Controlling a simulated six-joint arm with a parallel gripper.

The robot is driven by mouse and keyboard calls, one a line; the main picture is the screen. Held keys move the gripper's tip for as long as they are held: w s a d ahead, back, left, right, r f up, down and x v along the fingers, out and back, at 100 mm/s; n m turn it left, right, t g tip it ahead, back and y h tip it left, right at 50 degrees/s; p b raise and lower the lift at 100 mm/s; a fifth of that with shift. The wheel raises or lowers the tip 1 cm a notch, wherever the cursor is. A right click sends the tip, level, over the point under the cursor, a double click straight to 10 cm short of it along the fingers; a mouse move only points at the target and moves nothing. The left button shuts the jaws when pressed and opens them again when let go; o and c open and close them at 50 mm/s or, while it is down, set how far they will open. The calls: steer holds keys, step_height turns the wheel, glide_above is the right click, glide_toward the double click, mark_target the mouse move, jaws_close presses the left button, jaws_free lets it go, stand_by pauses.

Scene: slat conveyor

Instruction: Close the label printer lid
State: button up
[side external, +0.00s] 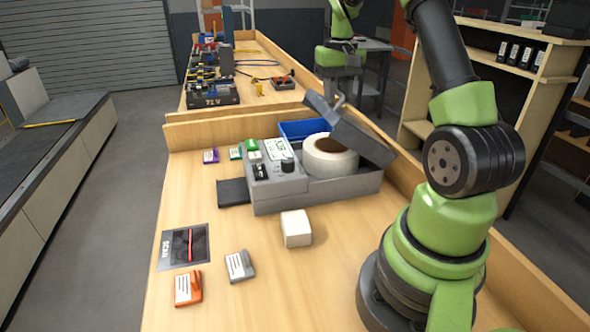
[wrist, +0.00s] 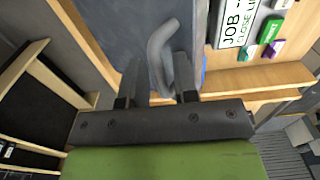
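The grey label printer (side external: 275,195) stands on the wooden bench with its lid (side external: 350,133) open, tilted up above the body. A large white label roll (side external: 328,158) shows inside. My gripper (side external: 339,92) is at the lid's raised upper edge, small and partly hidden in the side view. In the wrist view, the lid (wrist: 142,35) is a dark grey panel with a curved grey handle (wrist: 160,42). The fingers of my gripper (wrist: 158,88) are apart, with the handle's near end between them. I cannot tell whether either finger touches it.
A white block (side external: 296,228), a grey tag (side external: 240,266), an orange tag (side external: 187,288) and a dark scan mat (side external: 168,250) lie in front of the printer. A blue bin (side external: 302,129) stands behind it.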

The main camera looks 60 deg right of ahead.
mark_target(323, 101)
steer(key=shift+w+a+f, duration=1.2)
steer(key=shift+f, duration=0.05)
steer(key=shift+w+a+f, duration=0.45)
steer(key=shift+f, duration=0.3)
steer(key=shift+w+a+f, duration=0.4)
steer(key=shift+f, duration=0.3)
steer(key=shift+w+a+f, duration=0.2)
steer(key=shift+f, duration=0.3)
steer(key=shift+w+a+f, duration=0.2)
steer(key=shift+f, duration=0.35)
steer(key=shift+w+a+f, duration=0.2)
steer(key=shift+f, duration=0.3)
steer(key=shift+r, duration=0.1)
